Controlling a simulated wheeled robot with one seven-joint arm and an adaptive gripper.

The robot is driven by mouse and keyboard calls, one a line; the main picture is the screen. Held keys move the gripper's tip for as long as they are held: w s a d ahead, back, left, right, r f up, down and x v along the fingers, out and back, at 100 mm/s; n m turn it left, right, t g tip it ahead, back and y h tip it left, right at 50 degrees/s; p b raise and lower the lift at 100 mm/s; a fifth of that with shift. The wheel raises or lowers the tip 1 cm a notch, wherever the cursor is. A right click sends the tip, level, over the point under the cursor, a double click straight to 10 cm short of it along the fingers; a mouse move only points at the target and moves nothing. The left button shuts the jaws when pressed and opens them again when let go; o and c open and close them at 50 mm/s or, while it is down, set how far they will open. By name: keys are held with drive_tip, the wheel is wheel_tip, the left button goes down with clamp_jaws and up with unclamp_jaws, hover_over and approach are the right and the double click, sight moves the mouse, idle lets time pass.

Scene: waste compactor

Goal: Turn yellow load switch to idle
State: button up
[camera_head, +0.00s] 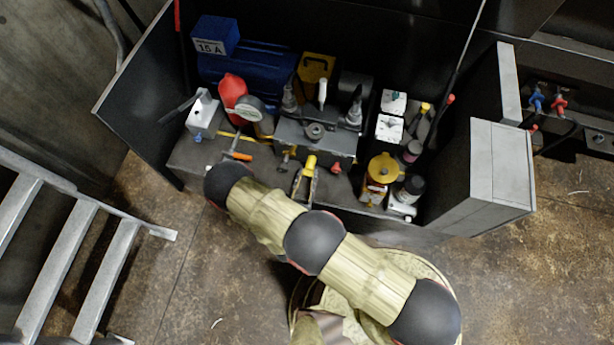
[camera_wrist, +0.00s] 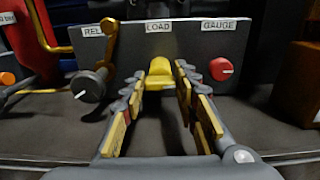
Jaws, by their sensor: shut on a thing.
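The yellow load switch (camera_wrist: 160,68) sits on the grey panel (camera_wrist: 215,45) under the LOAD label (camera_wrist: 158,27). It also shows in the head view (camera_head: 310,162) at the front of the grey block. My gripper (camera_wrist: 161,78) reaches in from the front, its fingertips on either side of the yellow switch and closed on it. In the head view my gripper (camera_head: 305,184) is small and partly hidden behind my arm. The switch's sides are hidden by the fingertips, and I see no idle marking.
A dark knob with a white pointer (camera_wrist: 90,86) is left of my gripper, under REL. A red knob (camera_wrist: 221,69) is to the right, under GAUGE. An orange-handled lever (camera_head: 240,156) and a yellow valve (camera_head: 382,168) stand on either side. Dark cabinet walls enclose the bench.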

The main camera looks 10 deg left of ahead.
drive_tip(key=shift+c, duration=0.9)
drive_tip(key=shift+n, duration=0.3)
drive_tip(key=n, duration=0.2)
drive_tip(key=shift+a+n, duration=0.1)
drive_tip(key=shift+n, duration=0.3)
drive_tip(key=n, duration=0.5)
drive_tip(key=shift+a+f, duration=0.1)
drive_tip(key=n, duration=0.5)
drive_tip(key=shift+f, duration=0.1)
drive_tip(key=shift+a+f+n+b, duration=0.1)
drive_tip(key=shift+n+b, duration=0.3)
drive_tip(key=shift+n, duration=1.8)
drive_tip(key=o, duration=1.1)
